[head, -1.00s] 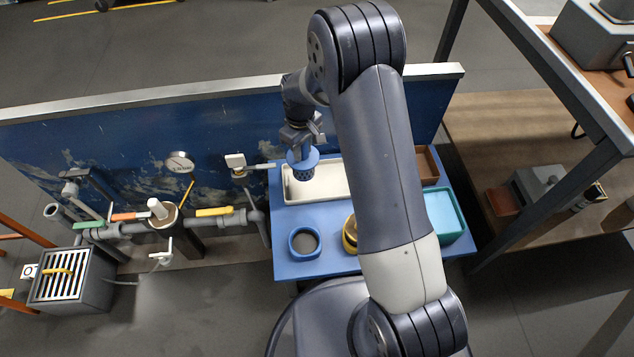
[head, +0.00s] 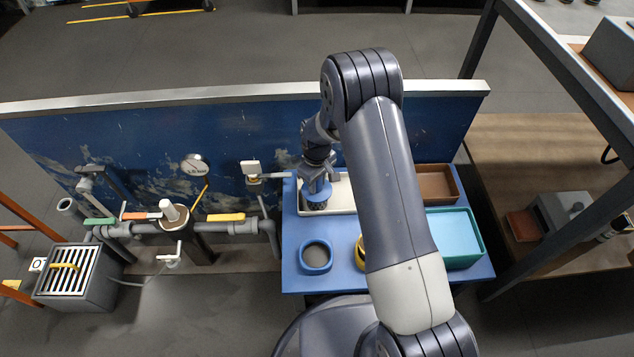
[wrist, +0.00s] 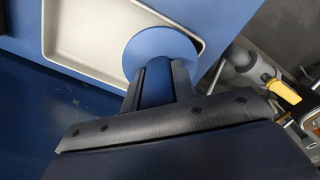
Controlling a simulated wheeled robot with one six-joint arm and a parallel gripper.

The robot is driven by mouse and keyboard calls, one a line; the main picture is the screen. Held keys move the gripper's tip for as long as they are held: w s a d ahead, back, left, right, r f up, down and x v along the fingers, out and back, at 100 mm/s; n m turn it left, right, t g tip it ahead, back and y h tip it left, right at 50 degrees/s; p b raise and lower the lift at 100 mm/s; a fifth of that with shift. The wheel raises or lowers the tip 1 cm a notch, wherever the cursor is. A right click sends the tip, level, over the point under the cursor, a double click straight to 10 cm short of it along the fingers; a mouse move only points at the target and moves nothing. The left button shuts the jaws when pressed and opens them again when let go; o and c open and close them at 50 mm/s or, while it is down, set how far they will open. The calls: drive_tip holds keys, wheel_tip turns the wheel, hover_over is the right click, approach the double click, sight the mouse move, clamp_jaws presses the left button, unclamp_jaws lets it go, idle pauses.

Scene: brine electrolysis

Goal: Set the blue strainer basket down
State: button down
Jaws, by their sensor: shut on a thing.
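The blue strainer basket (head: 317,199) hangs from my gripper (head: 318,181) over the white tray (head: 343,192) in the head view. Its blue rim shows with a dark perforated body below. In the wrist view my gripper (wrist: 158,85) is shut on the basket's blue handle, and the round blue top (wrist: 160,50) covers part of the white tray (wrist: 90,30). The basket is low, over the left part of the tray. I cannot tell whether it touches the tray's floor.
On the blue table (head: 296,275) stand a blue ring-shaped cup (head: 316,257), a yellow container (head: 360,252) partly behind my arm, a brown tray (head: 437,182) and a green tray of pale blue liquid (head: 455,235). Pipes with coloured valve handles (head: 226,217) lie left. A blue wall stands behind.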

drive_tip(key=shift+f, duration=0.2)
drive_tip(key=c, duration=1.1)
unclamp_jaws()
drive_tip(key=shift+c, duration=0.2)
drive_tip(key=shift+r, duration=0.1)
wheel_tip(320, 180, up, 12)
drive_tip(key=p, duration=0.3)
drive_tip(key=shift+r+p, duration=0.15)
drive_tip(key=shift+p, duration=0.15)
